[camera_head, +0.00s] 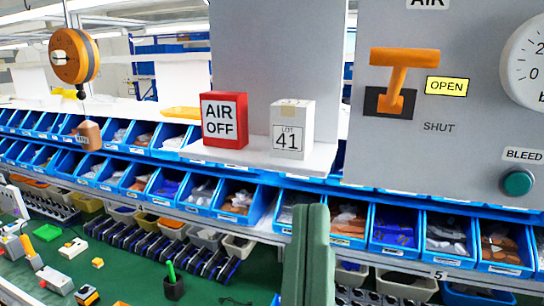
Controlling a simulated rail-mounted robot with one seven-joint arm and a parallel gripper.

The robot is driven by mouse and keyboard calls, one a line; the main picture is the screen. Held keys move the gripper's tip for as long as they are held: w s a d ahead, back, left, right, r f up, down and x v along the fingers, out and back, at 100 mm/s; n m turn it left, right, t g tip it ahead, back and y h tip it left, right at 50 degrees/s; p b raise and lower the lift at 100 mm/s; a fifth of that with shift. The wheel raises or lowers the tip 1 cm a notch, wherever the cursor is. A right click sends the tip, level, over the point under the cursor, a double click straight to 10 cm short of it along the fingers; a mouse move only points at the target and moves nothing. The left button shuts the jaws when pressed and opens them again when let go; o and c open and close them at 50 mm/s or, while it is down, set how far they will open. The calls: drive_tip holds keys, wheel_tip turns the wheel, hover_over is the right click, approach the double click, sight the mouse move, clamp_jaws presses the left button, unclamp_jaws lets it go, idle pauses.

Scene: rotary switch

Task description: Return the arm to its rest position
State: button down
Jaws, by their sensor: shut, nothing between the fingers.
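My gripper (311,212), dark green, rises from the bottom edge of the head camera view, right of the middle. Its two fingers point up side by side, with no visible gap and nothing held. It appears in front of the row of blue bins, below the white shelf. It is apart from the orange T-shaped lever (397,75) on the grey panel (460,140) at the upper right. The rest of my arm is out of view.
A red AIR OFF box (224,120) and a white LOT 41 box (292,130) stand on the shelf (250,158). An orange round balancer (74,56) hangs at the upper left. Blue bins (345,224) span the width. A green bench (215,285) holds small parts.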

drive_tip(key=a+r+m+g+y+p, duration=0.1)
drive_tip(key=a+r+m+y+p, duration=0.1)
drive_tip(key=r+p, duration=1.1)
drive_tip(key=shift+w+a+r+y+p, duration=0.25)
drive_tip(key=shift+a+r+y+p, duration=0.15)
drive_tip(key=shift+a+y+p, duration=0.5)
drive_tip(key=shift+d, duration=0.2)
